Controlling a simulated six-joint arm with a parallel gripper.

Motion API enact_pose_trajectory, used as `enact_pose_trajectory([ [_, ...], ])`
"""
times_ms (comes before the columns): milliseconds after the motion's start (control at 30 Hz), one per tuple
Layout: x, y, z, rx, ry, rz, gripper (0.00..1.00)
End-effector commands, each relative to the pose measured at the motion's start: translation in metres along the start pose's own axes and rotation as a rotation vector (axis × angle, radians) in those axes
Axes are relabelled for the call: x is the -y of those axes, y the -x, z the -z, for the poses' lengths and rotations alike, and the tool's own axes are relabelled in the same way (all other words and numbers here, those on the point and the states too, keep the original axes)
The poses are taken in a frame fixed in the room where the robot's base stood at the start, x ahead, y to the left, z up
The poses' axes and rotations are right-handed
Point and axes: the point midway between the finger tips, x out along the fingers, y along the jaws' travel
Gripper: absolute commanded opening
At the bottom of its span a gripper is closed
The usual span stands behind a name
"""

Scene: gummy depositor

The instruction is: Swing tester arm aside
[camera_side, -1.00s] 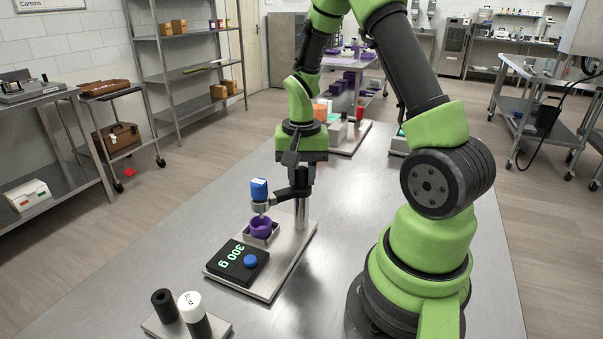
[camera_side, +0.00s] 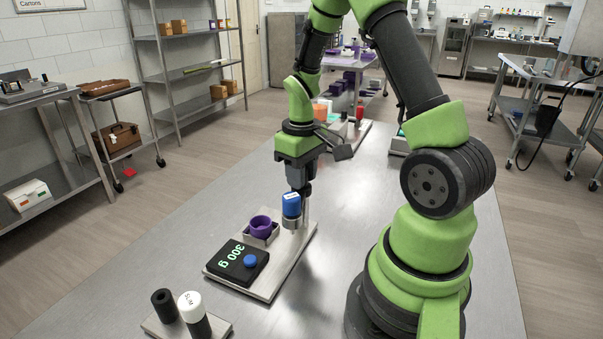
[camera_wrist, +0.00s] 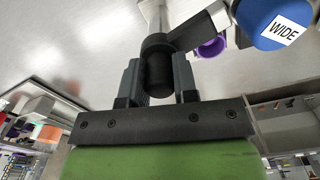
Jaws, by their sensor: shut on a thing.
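The tester arm (camera_wrist: 205,28) carries a blue probe labelled WIDE (camera_side: 291,206), which also fills the upper right of the wrist view (camera_wrist: 262,20). My gripper (camera_side: 300,183) is shut on a dark round knob (camera_wrist: 158,72) of the tester arm, at the post. In the side view the probe hangs right of the purple cup (camera_side: 261,226), not above it. The cup sits in a small square tray on the tester's metal base (camera_side: 286,267). The black display unit (camera_side: 232,262) reads 300 g and has a blue button. The gripper partly hides the arm in the side view.
A small stand (camera_side: 160,329) with a black cylinder and a white-capped one labelled SLIM (camera_side: 190,302) is at the table's front left. Another station (camera_side: 352,140) with several items stands farther back. The table left of the tester is clear.

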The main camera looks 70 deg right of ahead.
Motion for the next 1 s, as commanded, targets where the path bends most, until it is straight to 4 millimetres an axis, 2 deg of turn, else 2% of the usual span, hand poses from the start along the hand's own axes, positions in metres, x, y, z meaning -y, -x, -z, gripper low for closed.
enact_pose_trajectory([
  [333, 0.0001, 0.0004, -0.0003, 0.001, 0.148, 0.001, 0.04],
  [900, 0.0, 0.0004, -0.0001, 0.0, 0.179, 0.0, 0.04],
  [933, 0.0, 0.0004, 0.0, 0.0, 0.179, 0.0, 0.32],
  [1000, 0.0, 0.0003, 0.0, 0.0, 0.179, 0.0, 0.48],
])
